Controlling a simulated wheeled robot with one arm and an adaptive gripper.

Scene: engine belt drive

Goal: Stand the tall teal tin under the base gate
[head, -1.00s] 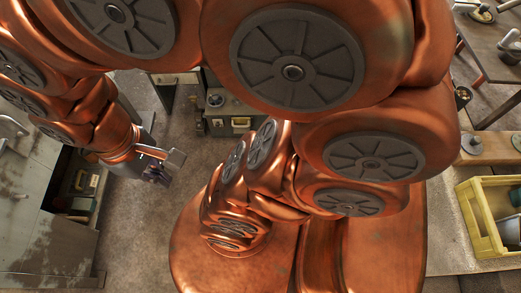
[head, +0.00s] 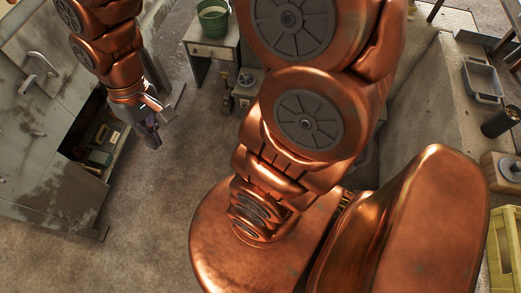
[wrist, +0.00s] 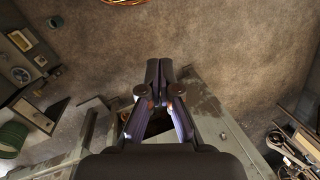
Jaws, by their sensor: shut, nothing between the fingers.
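I cannot make out a tall teal tin with certainty. A small grey-teal object (head: 100,157) sits inside the dark opening of the worn grey cabinet (head: 35,105) at the left of the head view; its shape is too small to tell. No part is clearly recognisable as the base gate. My gripper (head: 152,138) hangs in front of the cabinet, to the right of the opening and apart from it. In the wrist view my gripper (wrist: 160,70) is shut and empty, with the grey cabinet's worn top beneath and behind it.
A green bucket (head: 213,20) stands on a small table (head: 205,50) at the back. A grey tray (head: 482,78) and a black cylinder (head: 497,122) are on the right, with a yellow crate (head: 503,250) at the lower right edge. The floor (head: 160,215) between is clear.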

